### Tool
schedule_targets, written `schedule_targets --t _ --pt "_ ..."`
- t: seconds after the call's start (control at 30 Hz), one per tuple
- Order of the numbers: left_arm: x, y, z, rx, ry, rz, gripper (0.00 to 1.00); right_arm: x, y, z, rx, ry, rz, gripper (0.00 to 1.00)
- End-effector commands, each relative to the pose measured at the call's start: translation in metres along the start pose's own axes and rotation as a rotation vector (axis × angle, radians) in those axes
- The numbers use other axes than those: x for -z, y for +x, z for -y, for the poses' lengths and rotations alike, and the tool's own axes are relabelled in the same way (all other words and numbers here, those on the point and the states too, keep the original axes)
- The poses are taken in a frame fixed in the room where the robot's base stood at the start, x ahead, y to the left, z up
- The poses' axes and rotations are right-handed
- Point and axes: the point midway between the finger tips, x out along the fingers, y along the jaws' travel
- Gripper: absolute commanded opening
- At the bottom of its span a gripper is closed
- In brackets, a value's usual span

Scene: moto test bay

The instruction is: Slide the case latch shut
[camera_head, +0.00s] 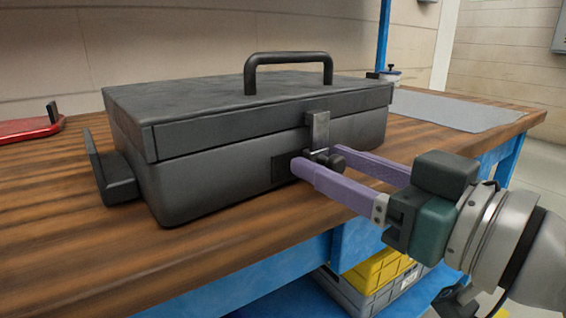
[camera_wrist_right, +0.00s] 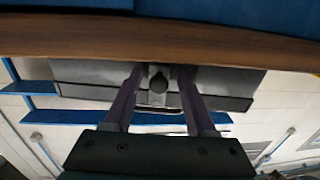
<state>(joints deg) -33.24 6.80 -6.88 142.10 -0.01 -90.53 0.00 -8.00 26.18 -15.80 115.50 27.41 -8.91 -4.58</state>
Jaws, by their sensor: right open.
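The dark grey case (camera_head: 220,175) sits closed on the wooden bench, its black handle (camera_head: 290,58) upright on the lid. On its front is the latch, with a metal strip (camera_head: 319,130) across the lid seam and a dark round knob (camera_head: 324,157) below it. The knob also shows in the right wrist view (camera_wrist_right: 158,84). My right gripper (camera_head: 320,160) is open, its two purple fingers reaching in on either side of the knob. In the wrist view the fingers (camera_wrist_right: 160,78) flank the knob with gaps showing. Whether either finger touches the case is unclear. My left gripper is not in view.
A black L-shaped bracket (camera_head: 110,175) stands at the case's left end. A red tray (camera_head: 30,128) lies at the far left and a grey mat (camera_head: 455,110) at the right. Yellow and grey crates (camera_head: 378,270) sit under the bench. The bench's front left is clear.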

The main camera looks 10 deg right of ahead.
Motion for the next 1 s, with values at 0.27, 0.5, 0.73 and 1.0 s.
schedule_targets --t 0.27,0.5,0.73,1.0 --pt "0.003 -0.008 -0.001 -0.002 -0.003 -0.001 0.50 0.001 -0.028 0.000 0.002 -0.001 0.006 0.56" --pt "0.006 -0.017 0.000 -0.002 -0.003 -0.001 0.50 0.000 -0.070 0.000 0.001 -0.001 0.006 0.56" --pt "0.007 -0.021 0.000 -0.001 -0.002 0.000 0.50 0.000 -0.095 0.000 0.000 0.001 0.002 0.56" --pt "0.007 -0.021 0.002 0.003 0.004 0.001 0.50 0.000 -0.100 0.000 0.000 0.000 -0.001 0.56"
